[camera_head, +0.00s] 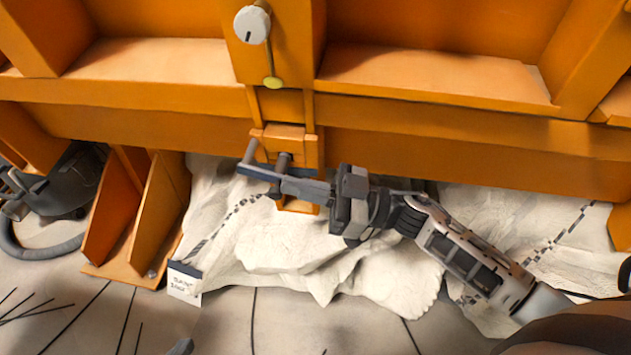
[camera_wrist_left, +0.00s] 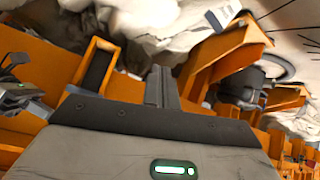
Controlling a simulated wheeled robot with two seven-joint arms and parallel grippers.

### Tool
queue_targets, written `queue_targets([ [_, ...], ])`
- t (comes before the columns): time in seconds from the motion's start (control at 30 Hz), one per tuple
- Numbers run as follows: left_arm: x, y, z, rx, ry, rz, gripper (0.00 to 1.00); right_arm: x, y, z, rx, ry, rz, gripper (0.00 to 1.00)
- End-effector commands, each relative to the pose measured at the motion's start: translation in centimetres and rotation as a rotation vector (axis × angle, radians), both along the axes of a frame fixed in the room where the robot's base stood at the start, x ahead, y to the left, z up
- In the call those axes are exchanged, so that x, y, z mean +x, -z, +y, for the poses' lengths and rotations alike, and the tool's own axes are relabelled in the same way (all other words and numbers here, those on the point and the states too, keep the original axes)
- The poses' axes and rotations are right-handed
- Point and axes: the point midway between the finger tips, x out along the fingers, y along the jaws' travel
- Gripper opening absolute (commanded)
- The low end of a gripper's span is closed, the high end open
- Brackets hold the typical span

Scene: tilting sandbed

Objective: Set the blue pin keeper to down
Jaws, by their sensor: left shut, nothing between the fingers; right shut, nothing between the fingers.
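An orange bracket (camera_head: 285,133) with grey pin-like parts (camera_head: 250,150) sits low on the middle of the orange frame. My right gripper (camera_head: 262,174) reaches in from the right and is shut, its fingers in front of the bracket and close to the grey parts. I cannot tell whether they touch. The fingers hide part of the bracket. My left gripper (camera_wrist_left: 161,87) is shut and empty in the left wrist view, with orange structures and pale cloth beyond it.
Above the bracket are a white knob (camera_head: 252,25) and a small yellow-tipped lever (camera_head: 272,82). Pale crumpled cloth (camera_head: 300,250) lies below the frame. An orange angled stand (camera_head: 150,220) and a written tag (camera_head: 184,281) are at left, with a dark hosed machine (camera_head: 70,180) beyond.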

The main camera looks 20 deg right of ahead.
Motion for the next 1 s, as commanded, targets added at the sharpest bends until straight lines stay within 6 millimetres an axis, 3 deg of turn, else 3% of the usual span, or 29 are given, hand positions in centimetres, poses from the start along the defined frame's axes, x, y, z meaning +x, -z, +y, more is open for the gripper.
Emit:
queue_targets([
  [0.4, 0.1, 0.4, 0.1, 0.007, 0.006, 0.002, 0.0, 0.1, 0.4, 0.1, 0.001, 0.0, 0.0, 0.0],
  [0.6, 0.4, 2.2, -0.3, -0.014, 0.006, -0.026, 0.0, 0.3, 2.2, 0.2, 0.074, -0.016, -0.047, 0.0],
  [0.8, 1.1, -0.5, -1.8, -0.1, 0.034, -0.216, 0.0, 0.7, 3.7, 0.3, 0.21, -0.045, -0.143, 0.0],
  [1.0, 1.1, -2.5, -2.5, -0.175, 0.034, -0.303, 0.0, 1.0, 4.0, 0.4, 0.29, -0.062, -0.198, 0.0],
])
